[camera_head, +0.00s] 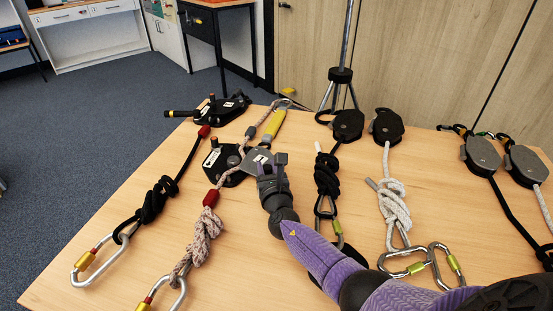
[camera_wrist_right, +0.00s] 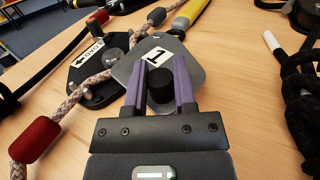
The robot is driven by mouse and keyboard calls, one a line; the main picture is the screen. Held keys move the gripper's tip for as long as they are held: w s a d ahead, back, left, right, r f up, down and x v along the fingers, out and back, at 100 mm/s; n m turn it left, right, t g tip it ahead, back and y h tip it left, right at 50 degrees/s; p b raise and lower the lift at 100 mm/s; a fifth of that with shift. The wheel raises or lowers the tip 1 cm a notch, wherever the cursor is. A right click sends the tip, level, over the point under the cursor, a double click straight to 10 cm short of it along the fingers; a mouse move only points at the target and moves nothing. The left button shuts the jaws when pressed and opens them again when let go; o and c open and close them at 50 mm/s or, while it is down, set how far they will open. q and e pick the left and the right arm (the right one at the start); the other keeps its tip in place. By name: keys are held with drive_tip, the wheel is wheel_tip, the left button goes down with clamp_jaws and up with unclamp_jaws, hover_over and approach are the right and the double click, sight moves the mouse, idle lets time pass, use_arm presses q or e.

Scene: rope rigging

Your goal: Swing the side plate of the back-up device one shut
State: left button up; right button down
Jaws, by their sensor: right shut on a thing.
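The back-up device one lies on the table; its black body (camera_head: 217,160) also shows in the right wrist view (camera_wrist_right: 75,76) with an arrow label. The grey side plate (camera_head: 251,157), marked "1", is swung out to the right of the body, leaving much of the body uncovered. A speckled rope (camera_wrist_right: 75,95) runs across the body. My right gripper (camera_head: 272,162) is shut on the black knob (camera_wrist_right: 161,86) of the side plate. In the right wrist view its purple fingers stand either side of the knob. My left gripper is not in view.
A yellow-handled connector (camera_head: 273,124) lies just behind the plate. Another black device (camera_head: 222,108) lies at back left.

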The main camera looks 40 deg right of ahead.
drive_tip(key=shift+w+a+m+g+h, duration=0.4)
drive_tip(key=shift+a+m+h, duration=0.2)
drive_tip(key=shift+a+h, duration=0.15)
drive_tip(key=shift+a+m+g+h+b, duration=0.3)
drive_tip(key=shift+m+g+h+b, duration=0.15)
drive_tip(key=shift+h, duration=0.3)
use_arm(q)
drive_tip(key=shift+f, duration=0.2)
use_arm(e)
drive_tip(key=shift+c, duration=2.1)
unclamp_jaws()
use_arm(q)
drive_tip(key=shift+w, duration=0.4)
